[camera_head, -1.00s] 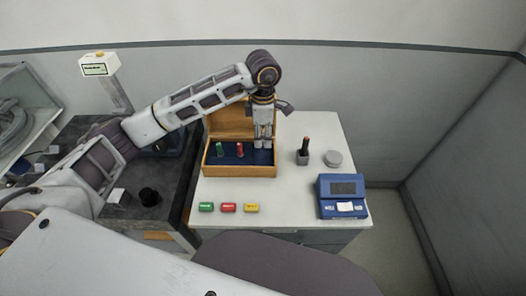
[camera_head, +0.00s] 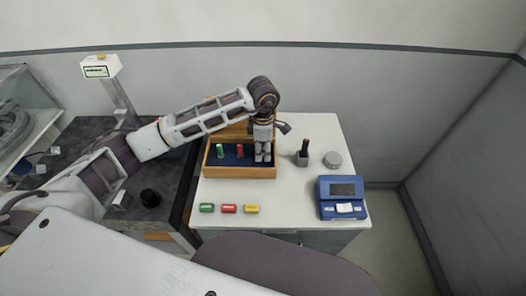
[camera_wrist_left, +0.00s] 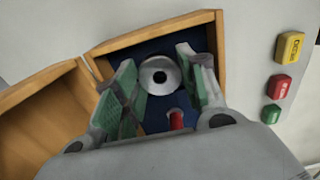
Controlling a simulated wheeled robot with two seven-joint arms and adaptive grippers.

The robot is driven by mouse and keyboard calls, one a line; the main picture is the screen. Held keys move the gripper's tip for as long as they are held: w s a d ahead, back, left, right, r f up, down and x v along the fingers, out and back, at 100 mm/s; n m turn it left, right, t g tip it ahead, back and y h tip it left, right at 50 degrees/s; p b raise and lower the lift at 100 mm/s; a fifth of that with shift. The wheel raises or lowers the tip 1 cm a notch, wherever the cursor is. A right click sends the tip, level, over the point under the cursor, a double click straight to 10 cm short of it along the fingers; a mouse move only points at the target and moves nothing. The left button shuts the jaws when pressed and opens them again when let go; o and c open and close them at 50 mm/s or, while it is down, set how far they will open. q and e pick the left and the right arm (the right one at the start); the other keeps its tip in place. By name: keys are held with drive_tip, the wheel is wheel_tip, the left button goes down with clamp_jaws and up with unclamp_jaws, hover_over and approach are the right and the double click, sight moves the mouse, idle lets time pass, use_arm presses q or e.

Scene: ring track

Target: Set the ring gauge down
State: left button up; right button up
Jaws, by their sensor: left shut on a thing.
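The ring gauge (camera_wrist_left: 160,75) is a silver disc with a dark hole. In the left wrist view it sits between the green-padded fingers of my left gripper (camera_wrist_left: 158,83), which is shut on it. In the head view the left gripper (camera_head: 263,158) points down at the right end of the open wooden box (camera_head: 240,172), and the ring is too small to make out there. The box has a dark blue inside (camera_wrist_left: 195,40). Whether the ring touches the box floor I cannot tell. My right gripper is not in view.
A green-handled piece (camera_head: 220,151) and a red-handled one (camera_head: 240,151) stand in the box. Green, red and yellow labels (camera_head: 229,208) lie in front.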

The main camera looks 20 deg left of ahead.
use_arm(q)
drive_tip(key=shift+f, duration=0.75)
drive_tip(key=o, duration=1.2)
drive_tip(key=shift+c, duration=0.2)
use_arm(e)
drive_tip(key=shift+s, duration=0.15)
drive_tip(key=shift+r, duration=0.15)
